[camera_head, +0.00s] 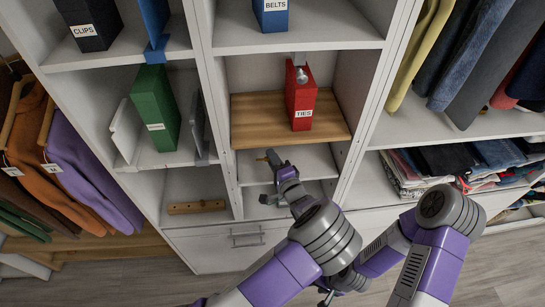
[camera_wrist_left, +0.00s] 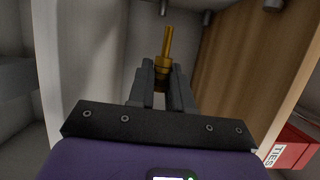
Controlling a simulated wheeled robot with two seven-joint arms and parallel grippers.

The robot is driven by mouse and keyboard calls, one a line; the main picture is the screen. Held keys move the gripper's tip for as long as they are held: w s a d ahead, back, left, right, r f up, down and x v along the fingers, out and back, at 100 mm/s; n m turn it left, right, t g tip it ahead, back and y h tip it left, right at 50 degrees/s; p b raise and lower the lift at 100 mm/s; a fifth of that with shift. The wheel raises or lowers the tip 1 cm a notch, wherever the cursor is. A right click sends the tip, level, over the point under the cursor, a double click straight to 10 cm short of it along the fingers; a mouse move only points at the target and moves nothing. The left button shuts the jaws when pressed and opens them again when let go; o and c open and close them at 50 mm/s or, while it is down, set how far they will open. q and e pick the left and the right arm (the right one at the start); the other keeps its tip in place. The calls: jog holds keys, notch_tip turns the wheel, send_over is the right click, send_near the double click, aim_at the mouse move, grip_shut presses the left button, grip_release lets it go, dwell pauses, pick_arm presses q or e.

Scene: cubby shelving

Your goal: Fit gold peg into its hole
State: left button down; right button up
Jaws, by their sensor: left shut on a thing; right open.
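My left gripper (camera_head: 268,159) is in the cubby below the wooden shelf board. It is shut on the gold peg (camera_wrist_left: 167,45), which points away from the fingers in the left wrist view. The fingers (camera_wrist_left: 162,82) close around the peg's thicker lower part. In the head view the gold peg (camera_head: 261,159) is only a small spot at the fingertips. My right gripper (camera_head: 326,296) shows small and dark at the bottom edge, partly behind my arm, away from the shelving. I cannot make out the peg's hole in either view.
The wooden board (camera_head: 255,134) is just above my left gripper and bears the red TIES box (camera_head: 301,95). The wooden board (camera_wrist_left: 237,65) fills the wrist view's right side. White cubby walls are close by. A wooden block (camera_head: 196,207) lies in the lower left cubby.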

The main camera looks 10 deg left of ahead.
pick_arm(q)
jog(key=shift+a, duration=0.3)
jog(key=shift+s+a+p, duration=0.15)
jog(key=shift+s+a, duration=0.1)
jog(key=shift+a, duration=0.55)
jog(key=shift+s+a+p, duration=0.15)
jog(key=shift+s+a, duration=0.15)
jog(key=shift+a, duration=0.55)
jog(key=shift+s+a+p, duration=0.15)
jog(key=shift+s+a, duration=0.1)
jog(key=shift+a, duration=0.55)
jog(key=shift+s+p, duration=0.1)
jog(key=shift+p, duration=0.35)
jog(key=shift+s+a, duration=0.25)
jog(key=shift+a, duration=0.65)
jog(key=shift+s+a, duration=0.25)
jog(key=shift+a, duration=0.6)
jog(key=c, duration=1)
grip_release()
